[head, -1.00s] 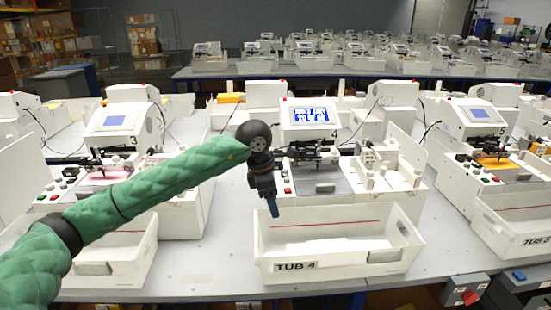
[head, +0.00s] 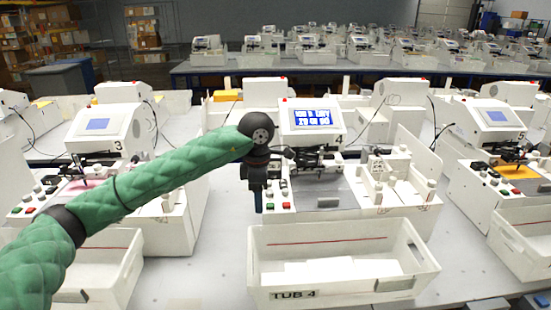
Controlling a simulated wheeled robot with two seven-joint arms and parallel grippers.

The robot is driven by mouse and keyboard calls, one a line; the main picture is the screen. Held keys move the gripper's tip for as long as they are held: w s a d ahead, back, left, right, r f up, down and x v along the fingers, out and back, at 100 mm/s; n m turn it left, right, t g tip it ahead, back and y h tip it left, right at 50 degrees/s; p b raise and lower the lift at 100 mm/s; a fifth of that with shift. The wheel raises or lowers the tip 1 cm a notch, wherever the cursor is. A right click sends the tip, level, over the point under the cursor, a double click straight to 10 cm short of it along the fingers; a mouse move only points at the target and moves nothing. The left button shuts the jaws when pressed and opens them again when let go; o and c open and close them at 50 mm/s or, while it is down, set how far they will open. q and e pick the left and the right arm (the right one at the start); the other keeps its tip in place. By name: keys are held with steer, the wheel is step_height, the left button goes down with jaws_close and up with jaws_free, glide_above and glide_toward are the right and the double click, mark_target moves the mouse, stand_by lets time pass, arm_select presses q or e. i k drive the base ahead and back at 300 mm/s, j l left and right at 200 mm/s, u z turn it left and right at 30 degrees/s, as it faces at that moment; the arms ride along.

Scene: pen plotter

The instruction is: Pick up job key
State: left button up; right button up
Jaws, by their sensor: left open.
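Plotter 4 (head: 312,118), a white machine with a lit blue screen, stands in the middle of the head view. I cannot make out a job key on it or around it. My left gripper (head: 258,205) points down in front of the plotter's left side, beside its row of buttons (head: 281,191). The forearm and gripper hide part of the plotter's left side. My right gripper is not in view.
A white tub marked TUB 4 (head: 345,290) stands at the table's front, below the gripper. A white block with posts (head: 393,183) stands right of the plotter's bed. Plotter 3 (head: 97,124) and another plotter (head: 495,115) flank it. Bare table (head: 205,275) shows left of TUB 4.

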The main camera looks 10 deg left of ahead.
mark_target(274, 166)
steer(key=i, duration=1.05)
